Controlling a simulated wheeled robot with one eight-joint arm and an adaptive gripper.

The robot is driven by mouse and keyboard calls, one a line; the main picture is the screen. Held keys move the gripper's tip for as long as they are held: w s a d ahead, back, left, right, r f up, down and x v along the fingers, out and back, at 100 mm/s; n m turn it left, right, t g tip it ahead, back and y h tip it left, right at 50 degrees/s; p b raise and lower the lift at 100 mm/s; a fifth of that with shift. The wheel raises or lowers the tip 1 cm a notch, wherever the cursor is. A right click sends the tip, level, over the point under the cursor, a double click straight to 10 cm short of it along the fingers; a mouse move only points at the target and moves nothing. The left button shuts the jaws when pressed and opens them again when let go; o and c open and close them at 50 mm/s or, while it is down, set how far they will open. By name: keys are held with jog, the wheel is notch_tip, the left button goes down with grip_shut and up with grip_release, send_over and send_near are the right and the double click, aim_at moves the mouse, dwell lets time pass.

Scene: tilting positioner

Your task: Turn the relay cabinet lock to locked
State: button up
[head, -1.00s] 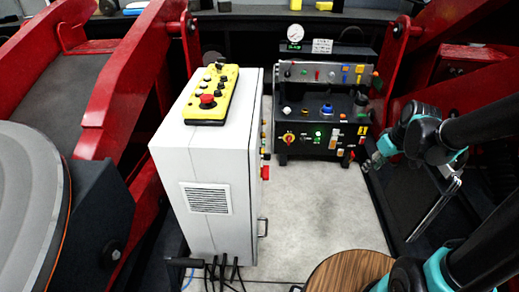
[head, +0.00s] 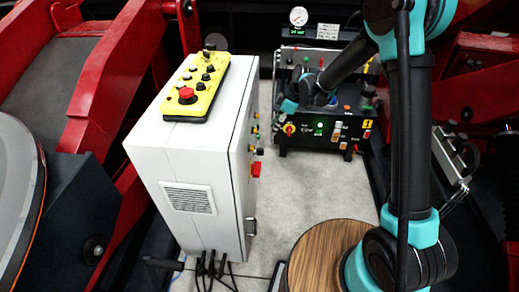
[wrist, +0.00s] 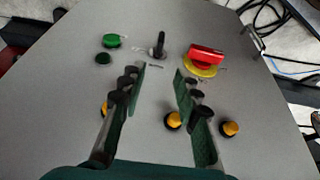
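The relay cabinet (head: 185,150) is the tall white box left of centre in the head view; its control face is seen edge-on. In the wrist view that grey face (wrist: 230,95) fills most of the picture. A black upright key or lever (wrist: 158,45) stands near its top middle, probably the lock; its label is too small to read. A red handle on a yellow base (wrist: 204,60) is right of it. My gripper (wrist: 157,75) is open and empty, its two fingers apart below the lever and not visibly touching it. In the head view the fingertips are hard to make out.
Green buttons (wrist: 114,41) are left of the lever, and yellow knobs (wrist: 230,128) are lower on the face. A yellow control box (head: 197,88) lies on the cabinet. A black panel (head: 318,125) stands behind; a round wooden top (head: 318,255) is in front.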

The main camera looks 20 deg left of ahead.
aim_at(262, 149)
jog(key=x, duration=1.5)
jog(key=shift+w+f, duration=0.1)
jog(key=shift+f, duration=0.2)
jog(key=shift+c, duration=0.6)
grip_shut()
